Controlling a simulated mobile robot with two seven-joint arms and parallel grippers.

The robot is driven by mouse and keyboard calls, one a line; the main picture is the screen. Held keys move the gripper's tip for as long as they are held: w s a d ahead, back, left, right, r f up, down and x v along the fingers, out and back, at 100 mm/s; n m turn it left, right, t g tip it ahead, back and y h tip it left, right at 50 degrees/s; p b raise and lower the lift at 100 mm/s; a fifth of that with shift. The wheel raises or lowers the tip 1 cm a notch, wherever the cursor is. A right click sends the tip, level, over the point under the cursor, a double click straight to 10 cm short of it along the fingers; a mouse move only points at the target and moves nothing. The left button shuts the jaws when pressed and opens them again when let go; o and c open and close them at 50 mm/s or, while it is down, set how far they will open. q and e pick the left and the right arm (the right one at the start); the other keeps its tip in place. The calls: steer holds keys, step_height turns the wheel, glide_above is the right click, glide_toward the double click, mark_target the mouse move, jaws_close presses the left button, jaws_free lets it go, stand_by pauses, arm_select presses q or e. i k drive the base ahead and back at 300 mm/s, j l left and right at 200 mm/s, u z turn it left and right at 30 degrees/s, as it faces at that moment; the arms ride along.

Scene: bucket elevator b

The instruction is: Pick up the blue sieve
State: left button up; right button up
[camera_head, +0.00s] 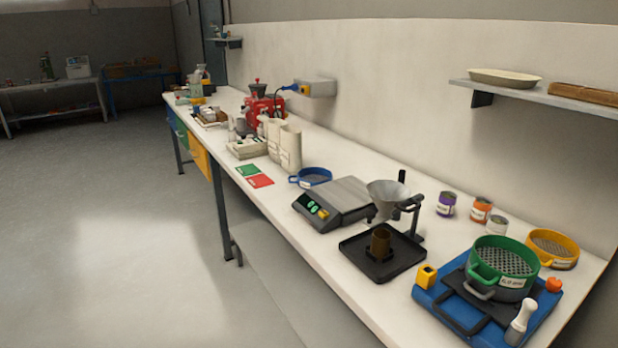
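The blue sieve (311,177) lies flat on the long white workbench (300,255), about midway along it. It is a shallow round pan with a blue rim and a small handle on its left side. It stands between the cream jugs (285,146) and the grey scale (335,204), apart from the red card (260,181) on its left. Nothing holds it. Neither of my grippers shows in the head view.
A green sieve (502,268) sits on a blue shaker base (441,312) at the near right, with a yellow sieve (553,249) behind it. A funnel on a stand (389,197) and a black tray (358,262) stand nearer. The floor (130,220) left of the bench is clear.

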mark_target(308, 176)
steer(key=i+j+z, duration=0.1)
steer(key=i+j, duration=0.65)
steer(key=i+j+z, duration=0.1)
steer(key=i+j, duration=0.6)
steer(key=j, duration=0.2)
